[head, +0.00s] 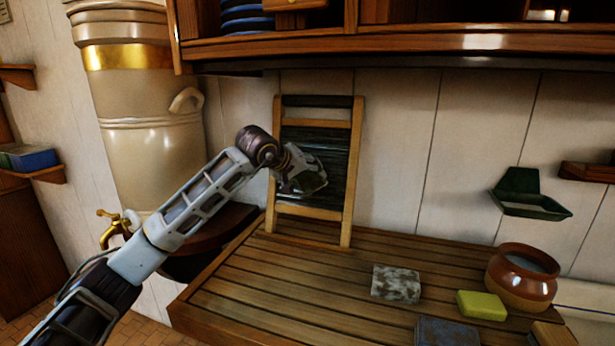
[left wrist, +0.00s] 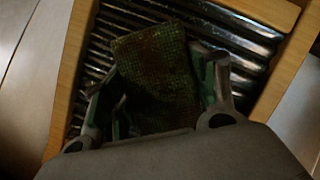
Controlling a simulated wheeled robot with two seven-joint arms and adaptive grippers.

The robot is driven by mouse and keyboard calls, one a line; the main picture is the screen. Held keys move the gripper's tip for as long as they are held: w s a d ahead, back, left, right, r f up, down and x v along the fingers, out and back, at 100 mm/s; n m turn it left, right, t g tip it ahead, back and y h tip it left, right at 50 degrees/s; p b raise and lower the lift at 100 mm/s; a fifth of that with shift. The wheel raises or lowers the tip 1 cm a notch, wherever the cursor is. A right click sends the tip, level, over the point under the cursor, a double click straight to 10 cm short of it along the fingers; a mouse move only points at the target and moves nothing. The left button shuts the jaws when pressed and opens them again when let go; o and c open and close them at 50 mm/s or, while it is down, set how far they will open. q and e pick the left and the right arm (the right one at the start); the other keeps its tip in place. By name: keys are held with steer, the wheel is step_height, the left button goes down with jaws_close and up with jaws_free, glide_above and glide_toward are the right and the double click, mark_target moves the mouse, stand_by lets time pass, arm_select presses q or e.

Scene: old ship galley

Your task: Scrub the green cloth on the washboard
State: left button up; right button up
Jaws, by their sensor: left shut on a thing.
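The washboard (head: 286,210) stands upright against the wall on the slatted wooden counter, with a wooden frame and a dark ribbed metal face. Its ribs also show in the left wrist view (left wrist: 240,35). My left gripper (head: 308,180) is at the washboard's ribbed face, at about mid height. In the left wrist view the left gripper (left wrist: 160,95) is shut on the green cloth (left wrist: 155,60), which is dark and textured and lies in front of the ribs. I cannot tell how firmly the cloth touches them. My right gripper is not in view.
On the counter (head: 260,302) lie a mottled grey block (head: 396,283), a yellow-green block (head: 481,305) and a dark blue-grey block (head: 447,331). A brown pot (head: 522,277) stands at right. A green wall holder (head: 530,200) hangs above. A shelf (head: 430,48) overhangs the washboard. A large urn (head: 150,130) stands left.

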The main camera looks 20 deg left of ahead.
mark_target(315, 154)
arm_select(q)
steer(key=shift+r, duration=0.15)
steer(key=shift+w+r+p, duration=0.25)
steer(key=shift+r+p, duration=0.5)
steer(key=shift+r, duration=0.1)
steer(key=shift+w+r+p, duration=0.25)
steer(key=shift+r+p, duration=0.45)
steer(key=shift+r, duration=0.15)
steer(key=shift+w+r+p, duration=0.25)
steer(key=shift+r+p, duration=0.5)
steer(key=shift+r, duration=0.15)
steer(key=shift+w+r+p, duration=0.25)
steer(key=shift+r+p, duration=0.45)
steer(key=shift+r, duration=0.2)
steer(key=shift+f, duration=0.15)
steer(key=shift+s+f+b, duration=0.25)
steer(key=shift+f+b, duration=0.5)
steer(key=shift+f, duration=0.15)
steer(key=shift+s+f+b, duration=0.25)
steer(key=shift+f+b, duration=0.5)
steer(key=shift+f, duration=0.15)
